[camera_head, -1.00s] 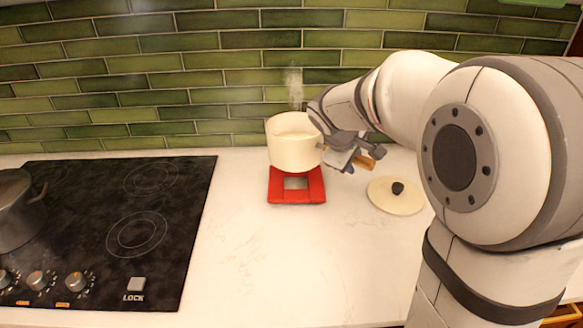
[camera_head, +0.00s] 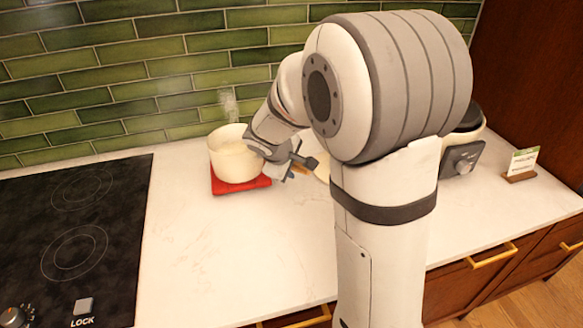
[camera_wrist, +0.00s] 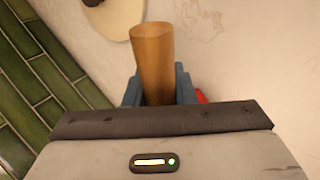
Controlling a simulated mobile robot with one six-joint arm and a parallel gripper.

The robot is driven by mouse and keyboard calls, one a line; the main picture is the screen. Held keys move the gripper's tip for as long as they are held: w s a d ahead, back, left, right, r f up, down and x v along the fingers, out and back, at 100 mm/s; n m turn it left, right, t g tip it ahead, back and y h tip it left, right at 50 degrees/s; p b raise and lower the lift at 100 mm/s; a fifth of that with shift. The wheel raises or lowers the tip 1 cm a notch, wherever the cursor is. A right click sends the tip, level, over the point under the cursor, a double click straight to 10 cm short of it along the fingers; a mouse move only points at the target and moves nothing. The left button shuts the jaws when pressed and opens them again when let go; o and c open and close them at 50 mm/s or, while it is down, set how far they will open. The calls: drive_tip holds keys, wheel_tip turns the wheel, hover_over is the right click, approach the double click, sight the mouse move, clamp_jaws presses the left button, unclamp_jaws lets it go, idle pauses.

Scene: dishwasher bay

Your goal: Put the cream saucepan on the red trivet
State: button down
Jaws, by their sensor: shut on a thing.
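The cream saucepan (camera_head: 234,158) is upright over the red trivet (camera_head: 257,184), with steam rising behind it. Its base looks down at the trivet, covering most of it; whether it bears fully on it I cannot tell. My gripper (camera_head: 296,168) is at the pan's right side, shut on its wooden handle. In the wrist view the handle (camera_wrist: 153,50) stands between the blue fingers of my gripper (camera_wrist: 157,92). A small red piece of the trivet (camera_wrist: 201,96) shows beside the right finger. The pan's body is hidden there.
A cream lid with a dark knob (camera_wrist: 112,18) lies on the counter, mostly hidden behind my arm in the head view. A black cooktop (camera_head: 75,240) is at left. A cooker (camera_head: 462,158) and a small card (camera_head: 522,162) stand at right. The front counter (camera_head: 220,260) is clear.

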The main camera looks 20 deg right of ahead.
drive_tip(key=c, duration=1.2)
unclamp_jaws()
drive_tip(key=v, duration=1.1)
drive_tip(key=s+f+m+y, duration=0.1)
drive_tip(key=s+m, duration=0.2)
drive_tip(key=s, duration=0.3)
drive_tip(key=s+f+m+g+y, duration=0.1)
drive_tip(key=s+m+y, duration=0.1)
drive_tip(key=s, duration=0.5)
drive_tip(key=s+d+f+m+g+y, duration=0.1)
drive_tip(key=s+m, duration=0.3)
drive_tip(key=s, duration=0.3)
drive_tip(key=shift+s+f+y, duration=0.25)
drive_tip(key=shift+y, duration=0.05)
drive_tip(key=shift+d, duration=0.2)
